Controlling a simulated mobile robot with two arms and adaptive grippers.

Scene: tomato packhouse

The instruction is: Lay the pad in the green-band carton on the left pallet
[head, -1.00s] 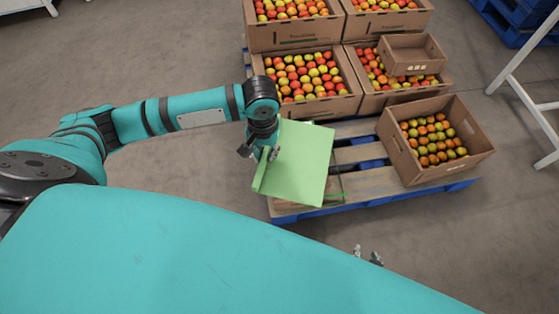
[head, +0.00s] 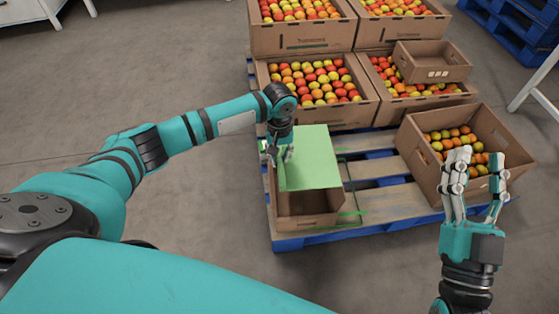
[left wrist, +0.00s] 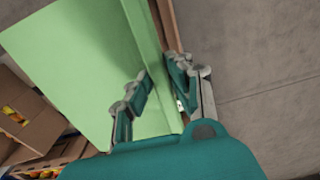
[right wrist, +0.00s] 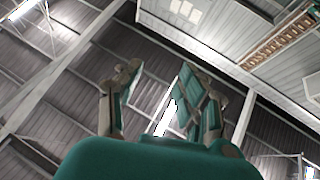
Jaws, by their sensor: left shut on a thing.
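The light green pad (head: 315,160) is in my left gripper (head: 278,148), which is shut on its left edge. The pad also fills much of the left wrist view (left wrist: 85,65), between the fingers (left wrist: 158,75). It is above an open, empty-looking carton (head: 307,222) at the near left of the pallet, hiding the carton's far part. A green strip shows beside the carton's right side; I cannot tell whether it is the band. My right gripper (head: 479,160) is open and empty at the right, pointing up; the right wrist view shows only the roof.
A small empty box (head: 432,68) sits on a back carton. Bare slats lie between the near cartons. A white frame (head: 530,85) stands at far right.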

